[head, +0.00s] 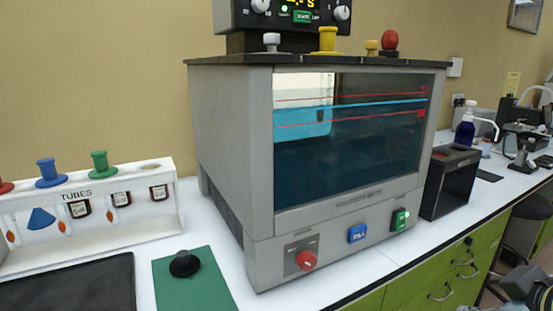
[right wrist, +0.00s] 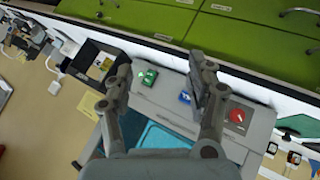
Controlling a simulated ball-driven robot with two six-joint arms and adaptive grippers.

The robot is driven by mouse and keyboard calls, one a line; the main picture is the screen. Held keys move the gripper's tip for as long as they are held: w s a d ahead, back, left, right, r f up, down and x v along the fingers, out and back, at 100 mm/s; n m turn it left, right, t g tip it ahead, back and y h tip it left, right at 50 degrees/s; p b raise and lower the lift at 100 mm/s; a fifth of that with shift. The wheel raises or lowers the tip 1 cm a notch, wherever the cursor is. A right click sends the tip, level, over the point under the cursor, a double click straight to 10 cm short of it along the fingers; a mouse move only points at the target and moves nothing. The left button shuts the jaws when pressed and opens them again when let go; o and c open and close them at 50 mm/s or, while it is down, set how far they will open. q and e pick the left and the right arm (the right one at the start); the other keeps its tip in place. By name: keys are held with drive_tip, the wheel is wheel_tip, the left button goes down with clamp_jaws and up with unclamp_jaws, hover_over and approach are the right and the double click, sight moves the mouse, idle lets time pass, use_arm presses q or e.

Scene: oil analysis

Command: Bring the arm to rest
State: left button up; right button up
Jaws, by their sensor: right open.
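My right gripper (right wrist: 160,72) is open and its jaws are empty in the right wrist view. Its two grey fingers stand apart in front of the grey bath unit (right wrist: 255,125), with the green switch (right wrist: 148,77) and blue switch (right wrist: 185,97) seen between them. A dark jointed part at the lower right corner of the head view seems to belong to my right arm. In the head view the bath unit (head: 222,130) stands on the white bench, with blue liquid behind its window. My left gripper is in neither view.
A white tube rack (head: 120,225) stands at the left, with a green mat (head: 212,285) holding a black stopper (head: 184,263) before it. A black box (head: 450,190) stands right of the bath. Green drawers (head: 450,265) front the bench.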

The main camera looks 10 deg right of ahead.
drive_tip(key=s+a+f+m+g+y, duration=0.1)
drive_tip(key=s+a+f+g+y, duration=0.15)
drive_tip(key=s, duration=0.25)
drive_tip(key=s+a+f+m+g+y, duration=0.1)
drive_tip(key=s+a+f+g, duration=0.1)
drive_tip(key=s+a+f, duration=0.3)
drive_tip(key=s+d+f+g+b, duration=0.1)
drive_tip(key=d+f+b, duration=0.1)
drive_tip(key=f, duration=1.2)
drive_tip(key=s+d+f+b, duration=0.1)
drive_tip(key=f+b, duration=0.1)
drive_tip(key=f, duration=1.2)
drive_tip(key=s+d+f+g+b, duration=0.1)
drive_tip(key=s+f+b, duration=0.2)
drive_tip(key=s+f, duration=1.6)
drive_tip(key=shift+d+f+m+b, duration=0.2)
drive_tip(key=shift+f+m+b, duration=0.15)
drive_tip(key=shift+f, duration=0.3)
drive_tip(key=shift+g, duration=0.35)
